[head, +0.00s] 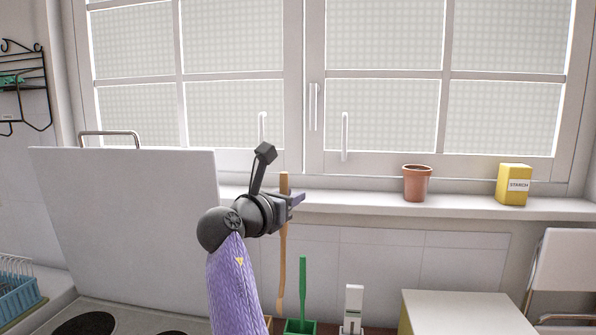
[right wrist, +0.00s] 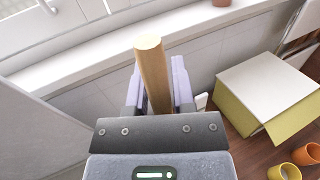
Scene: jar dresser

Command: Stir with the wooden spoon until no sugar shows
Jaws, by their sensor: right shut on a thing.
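The wooden spoon (head: 282,265) hangs upright in the head view, with its handle end sticking up above my right gripper (head: 293,199). My right gripper is shut on the handle near its upper end. In the right wrist view the handle (right wrist: 152,70) stands between the two pale fingers of the gripper (right wrist: 158,88). No sugar shows. My left gripper is not in view.
A terracotta pot (head: 416,184) and a yellow starch box (head: 514,185) stand on the windowsill. A white panel (head: 130,215) stands upright behind dark burners (head: 84,324). A green-handled item (head: 302,285), a white item (head: 353,308) and a white-topped box (head: 455,312) are lower right.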

